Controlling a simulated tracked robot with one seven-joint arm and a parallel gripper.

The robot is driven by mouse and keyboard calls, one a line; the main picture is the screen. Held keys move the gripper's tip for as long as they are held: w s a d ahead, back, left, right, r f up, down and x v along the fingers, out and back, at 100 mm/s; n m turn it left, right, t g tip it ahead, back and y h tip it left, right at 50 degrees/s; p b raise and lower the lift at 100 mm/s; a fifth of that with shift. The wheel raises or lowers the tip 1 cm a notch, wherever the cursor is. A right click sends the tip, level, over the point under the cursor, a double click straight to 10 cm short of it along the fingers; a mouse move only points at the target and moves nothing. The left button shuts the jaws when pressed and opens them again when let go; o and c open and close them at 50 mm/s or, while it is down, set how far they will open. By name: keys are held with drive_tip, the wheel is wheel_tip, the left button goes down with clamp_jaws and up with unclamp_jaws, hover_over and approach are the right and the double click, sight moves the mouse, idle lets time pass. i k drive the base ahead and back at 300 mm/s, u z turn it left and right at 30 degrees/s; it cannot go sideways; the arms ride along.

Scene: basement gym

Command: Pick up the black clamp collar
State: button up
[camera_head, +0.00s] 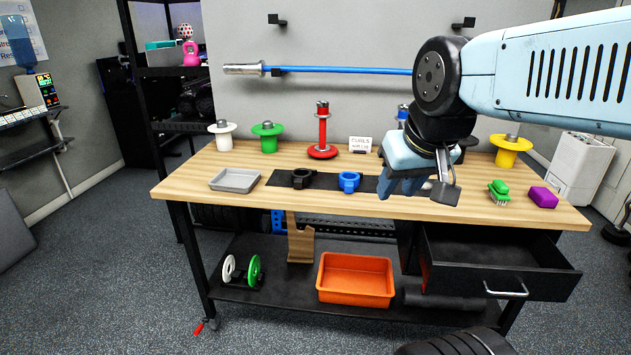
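The black clamp collar (302,178) sits on the left part of a dark mat (326,181) on the wooden workbench. A blue clamp collar (349,181) sits to its right on the same mat. My gripper (402,187) hangs over the bench to the right of both collars, fingers pointing down.
A grey tray (235,180) lies left of the black collar. Behind stand a red post (322,137), a small sign (360,145) and white, green and yellow spools. A green brush (499,191) and purple block (543,197) lie right. A drawer (498,262) stands open below.

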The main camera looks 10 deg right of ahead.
sight(301, 177)
drive_tip(key=u, duration=0.2)
drive_tip(key=i, duration=0.75)
drive_tip(key=z, duration=0.15)
drive_tip(key=k, duration=1.2)
drive_tip(key=u, duration=0.55)
drive_tip(key=i, duration=0.85)
